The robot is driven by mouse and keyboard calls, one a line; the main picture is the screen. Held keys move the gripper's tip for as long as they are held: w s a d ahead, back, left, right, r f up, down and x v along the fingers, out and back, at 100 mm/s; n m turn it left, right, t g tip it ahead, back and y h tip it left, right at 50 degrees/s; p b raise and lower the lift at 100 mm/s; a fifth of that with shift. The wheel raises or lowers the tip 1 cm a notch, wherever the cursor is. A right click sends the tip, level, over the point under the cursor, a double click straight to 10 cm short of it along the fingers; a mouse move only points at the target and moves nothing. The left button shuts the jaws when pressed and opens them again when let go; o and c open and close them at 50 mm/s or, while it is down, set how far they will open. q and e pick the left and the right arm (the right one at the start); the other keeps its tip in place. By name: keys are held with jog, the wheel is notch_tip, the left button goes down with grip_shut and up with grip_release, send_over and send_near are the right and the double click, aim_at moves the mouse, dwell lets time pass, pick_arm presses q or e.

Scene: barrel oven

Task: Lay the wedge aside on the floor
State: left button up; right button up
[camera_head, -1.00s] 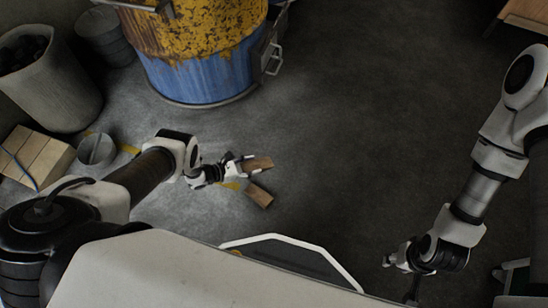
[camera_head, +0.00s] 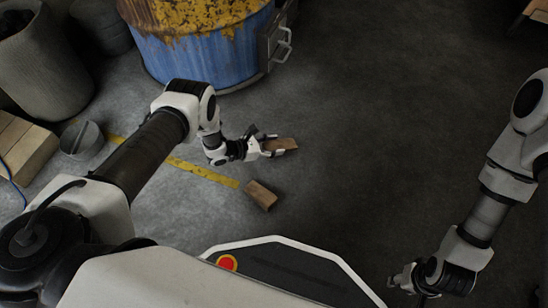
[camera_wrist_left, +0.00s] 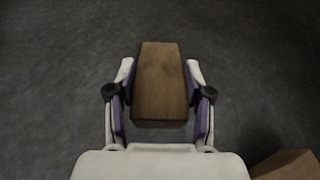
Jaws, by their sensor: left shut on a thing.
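My left gripper (camera_head: 265,145) is shut on a brown wooden wedge (camera_head: 283,145), low over the open floor in front of the blue drum. In the left wrist view the wedge (camera_wrist_left: 160,82) sits between the two fingers and points away from the palm. I cannot tell whether it touches the floor. A second brown wooden block (camera_head: 261,195) lies on the floor nearer to me, apart from the gripper; its corner shows at the lower right of the left wrist view (camera_wrist_left: 288,166). My right gripper (camera_head: 402,279) is low at the right, far from both; its jaws are too small to judge.
The rusty blue and yellow drum (camera_head: 210,53) with a metal latch stands at the back. A grey bin (camera_head: 45,70), a small metal bucket (camera_head: 82,140) and a pale wooden block stack (camera_head: 30,155) are at the left. A yellow line (camera_head: 205,173) crosses the floor. The floor right of the wedge is clear.

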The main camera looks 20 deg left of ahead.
pick_arm(q)
notch_tip(320, 180, down, 4)
jog(key=b, duration=0.3)
jog(key=shift+r, duration=0.45)
jog(key=shift+c, duration=0.6)
jog(key=o, duration=1.3)
jog(key=shift+f, duration=0.2)
jog(key=shift+o, duration=0.2)
